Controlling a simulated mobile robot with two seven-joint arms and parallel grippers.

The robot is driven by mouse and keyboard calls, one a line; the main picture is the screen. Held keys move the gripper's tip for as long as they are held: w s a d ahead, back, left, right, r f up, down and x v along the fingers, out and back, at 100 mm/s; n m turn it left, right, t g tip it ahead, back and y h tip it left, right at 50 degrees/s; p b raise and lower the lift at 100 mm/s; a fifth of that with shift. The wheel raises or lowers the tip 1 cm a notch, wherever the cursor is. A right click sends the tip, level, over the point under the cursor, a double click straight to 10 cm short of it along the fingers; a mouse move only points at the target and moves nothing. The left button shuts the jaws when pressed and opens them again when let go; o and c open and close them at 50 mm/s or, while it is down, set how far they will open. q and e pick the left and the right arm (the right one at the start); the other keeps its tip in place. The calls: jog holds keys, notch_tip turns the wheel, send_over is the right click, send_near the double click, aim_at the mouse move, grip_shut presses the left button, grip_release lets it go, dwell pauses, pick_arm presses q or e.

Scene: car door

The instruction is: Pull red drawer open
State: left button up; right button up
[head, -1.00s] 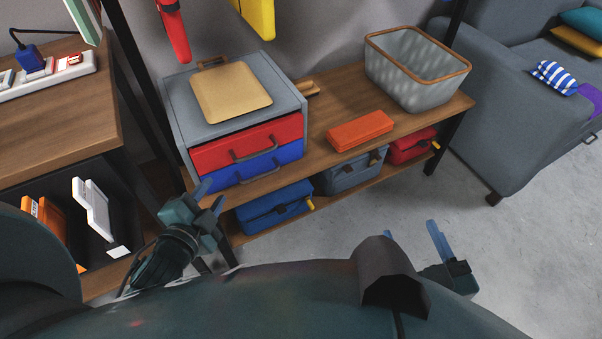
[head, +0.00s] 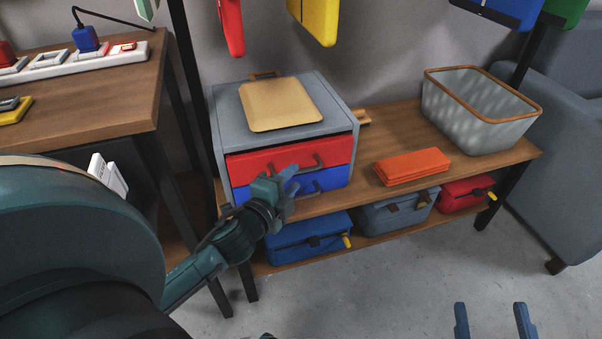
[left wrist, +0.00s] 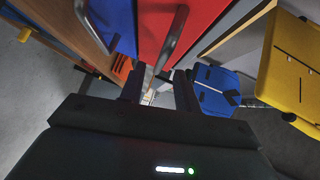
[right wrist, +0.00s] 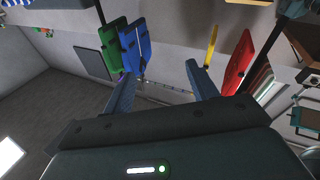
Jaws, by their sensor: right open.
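The red drawer (head: 262,161) is the upper drawer of a grey box on the wooden bench and looks closed. Its grey bar handle (head: 318,161) sticks out from the front. My left gripper (head: 290,173) is in front of the drawers, near the left end of this handle. In the left wrist view the red drawer front (left wrist: 208,18) and its handle (left wrist: 171,42) lie just beyond the fingertips (left wrist: 158,78). A narrow gap shows between those fingers; contact with the handle cannot be told. My right gripper (head: 491,308) is open and empty at the lower right, far from the drawer.
A blue drawer (head: 335,179) with its own handle sits directly below the red one. A tan board (head: 280,103) lies on the box. An orange case (head: 412,166) and a grey basket (head: 470,115) stand to the right on the bench (head: 385,125). The floor (head: 400,280) in front is clear.

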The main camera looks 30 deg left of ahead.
aim_at(300, 171)
pick_arm(q)
jog(key=shift+w+a+f+b, duration=0.1)
jog(key=shift+w+f+b, duration=0.1)
jog(key=shift+w, duration=1)
jog(key=shift+w+a+f+b, duration=0.1)
jog(key=shift+w+f+b, duration=0.1)
jog(key=shift+w, duration=0.95)
grip_shut()
